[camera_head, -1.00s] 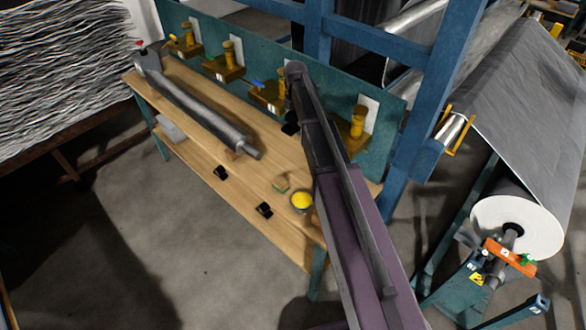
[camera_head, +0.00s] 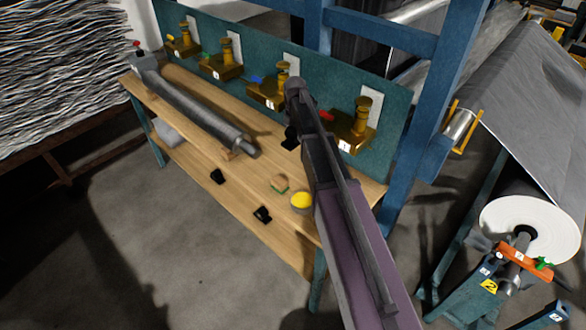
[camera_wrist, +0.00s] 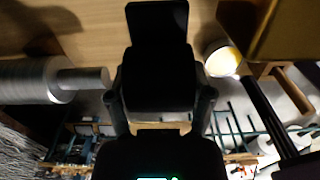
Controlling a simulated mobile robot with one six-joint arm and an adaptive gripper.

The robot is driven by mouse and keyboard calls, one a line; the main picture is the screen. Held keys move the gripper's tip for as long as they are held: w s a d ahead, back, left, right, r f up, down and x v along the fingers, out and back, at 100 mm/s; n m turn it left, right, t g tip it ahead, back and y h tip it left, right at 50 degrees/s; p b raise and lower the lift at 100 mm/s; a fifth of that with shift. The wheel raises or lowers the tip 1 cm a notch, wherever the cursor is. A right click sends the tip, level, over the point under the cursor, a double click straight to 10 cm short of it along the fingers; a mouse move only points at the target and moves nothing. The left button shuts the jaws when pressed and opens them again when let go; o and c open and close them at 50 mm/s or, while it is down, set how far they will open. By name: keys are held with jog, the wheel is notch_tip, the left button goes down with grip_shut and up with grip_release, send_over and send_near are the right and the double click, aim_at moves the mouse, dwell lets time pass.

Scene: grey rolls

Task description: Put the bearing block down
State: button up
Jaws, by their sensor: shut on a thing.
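The bearing block (camera_head: 290,142) is a small black piece at the tip of my gripper (camera_head: 293,124), over the back right part of the wooden bench. In the wrist view my gripper (camera_wrist: 160,102) has a finger on each side of the dark block (camera_wrist: 158,75), shut on it. A flat dark plate extends beyond the block in that view. The bench top (camera_head: 245,185) lies below; I cannot tell whether the block touches it. Two similar black blocks, one at the front middle (camera_head: 217,176) and one farther right (camera_head: 262,214), sit along the front edge.
A long grey roll (camera_head: 195,107) lies along the bench's left half. Brass-coloured brackets, one close to my arm (camera_head: 350,132), line the teal back panel (camera_head: 385,135).

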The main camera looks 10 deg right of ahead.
aim_at(295, 140)
jog(key=shift+f+b, duration=5.15)
jog(key=shift+f, duration=0.35)
jog(key=shift+f, duration=0.1)
jog(key=shift+f+b, duration=2)
jog(key=shift+b, duration=0.1)
jog(key=shift+f, duration=0.15)
jog(key=o, duration=1.3)
notch_tip(295, 140, up, 12)
jog(key=p, duration=1.2)
jog(key=shift+r, duration=0.2)
